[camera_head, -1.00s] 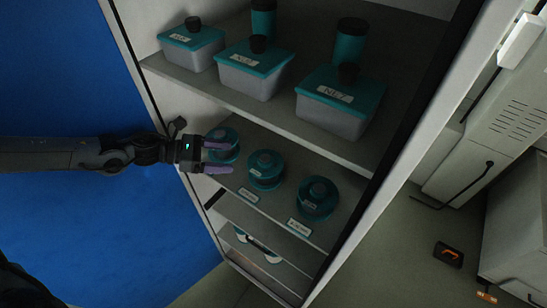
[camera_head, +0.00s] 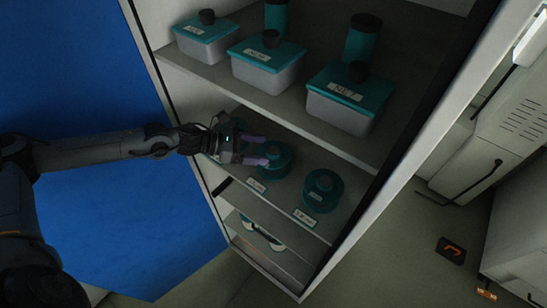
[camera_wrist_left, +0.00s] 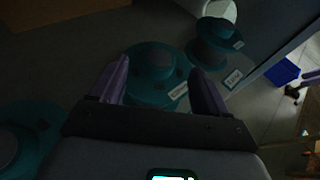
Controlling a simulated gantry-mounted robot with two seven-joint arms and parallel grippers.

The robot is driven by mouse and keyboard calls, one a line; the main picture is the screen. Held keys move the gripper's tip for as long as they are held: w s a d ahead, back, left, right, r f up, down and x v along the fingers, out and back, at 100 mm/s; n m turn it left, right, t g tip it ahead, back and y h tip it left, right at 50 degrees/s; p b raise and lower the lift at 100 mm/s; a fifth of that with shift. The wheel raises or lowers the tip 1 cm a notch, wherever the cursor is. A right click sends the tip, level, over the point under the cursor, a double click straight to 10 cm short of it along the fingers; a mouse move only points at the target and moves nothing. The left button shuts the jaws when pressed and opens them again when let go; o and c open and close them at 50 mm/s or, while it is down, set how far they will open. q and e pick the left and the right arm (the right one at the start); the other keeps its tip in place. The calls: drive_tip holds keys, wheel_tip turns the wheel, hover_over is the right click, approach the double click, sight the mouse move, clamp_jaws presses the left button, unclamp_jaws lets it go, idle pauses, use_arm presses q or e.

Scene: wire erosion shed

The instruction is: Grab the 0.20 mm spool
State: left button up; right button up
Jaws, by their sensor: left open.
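Teal spools stand in a row on the middle shelf, with small white labels at the shelf edge too blurred to read, so I cannot tell which is the 0.20 mm one. My left gripper (camera_head: 258,149) is open, its purple fingers pointing at the middle spool (camera_head: 276,160). In the left wrist view the middle spool (camera_wrist_left: 150,71) shows just beyond and between the open fingers; contact cannot be told. The right spool (camera_head: 323,190) stands clear; it also shows in the wrist view (camera_wrist_left: 209,45). The left spool is mostly hidden behind my gripper, but shows in the wrist view (camera_wrist_left: 18,145).
The upper shelf (camera_head: 268,99) holds teal-lidded boxes (camera_head: 347,99) and dark-capped teal containers above the spools. The cabinet's pale right side post (camera_head: 400,160) and blue panel (camera_head: 70,90) flank the opening. A lower shelf (camera_head: 270,252) holds a pale round item.

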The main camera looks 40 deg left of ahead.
use_arm(q)
drive_tip(key=shift+p+x, duration=0.3)
drive_tip(key=shift+x, duration=1.05)
clamp_jaws()
drive_tip(key=shift+w, duration=0.1)
drive_tip(key=shift+r, duration=0.2)
